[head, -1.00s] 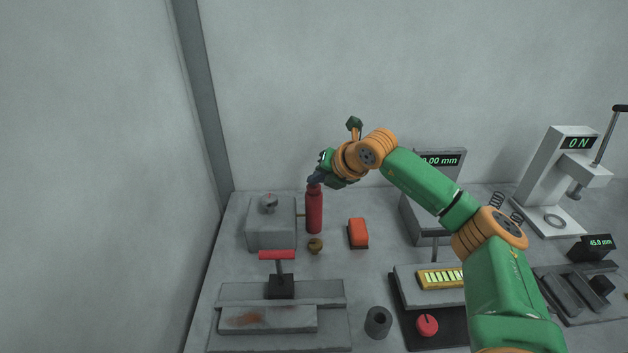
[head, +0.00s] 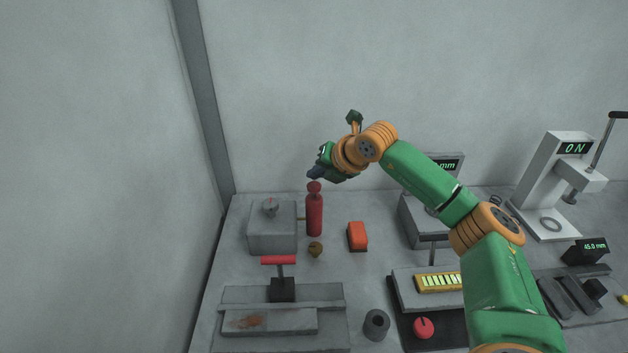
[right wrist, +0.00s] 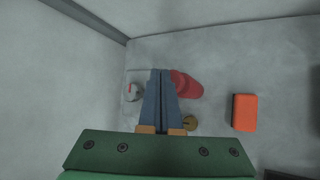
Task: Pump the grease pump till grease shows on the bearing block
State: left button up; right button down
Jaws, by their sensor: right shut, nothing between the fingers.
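The red grease pump (head: 314,217) stands upright at the back left of the bench, its round red knob (head: 314,187) raised on top. It also shows in the right wrist view (right wrist: 190,88), partly behind my fingers. The grey bearing block (head: 272,238) is left of it, with a round dial (head: 270,207) on top and a thin brass-coloured line toward the pump. Its visible faces look plain grey. My right gripper (head: 315,173) is shut and empty just above the knob. Its closed blue fingers show in the wrist view (right wrist: 160,78). My left gripper is not in view.
A small brass piece (head: 315,249) and an orange-red block (head: 357,236) lie near the pump. A red-handled fixture (head: 282,288) stands in front, and a dark hollow cylinder (head: 376,324) is right of it. A press (head: 555,180) stands far right.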

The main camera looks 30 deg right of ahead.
aim_at(317, 187)
notch_tip(317, 187, up, 5)
jog(key=p, duration=0.4)
jog(key=shift+r, duration=0.15)
dwell(0.4)
dwell(0.4)
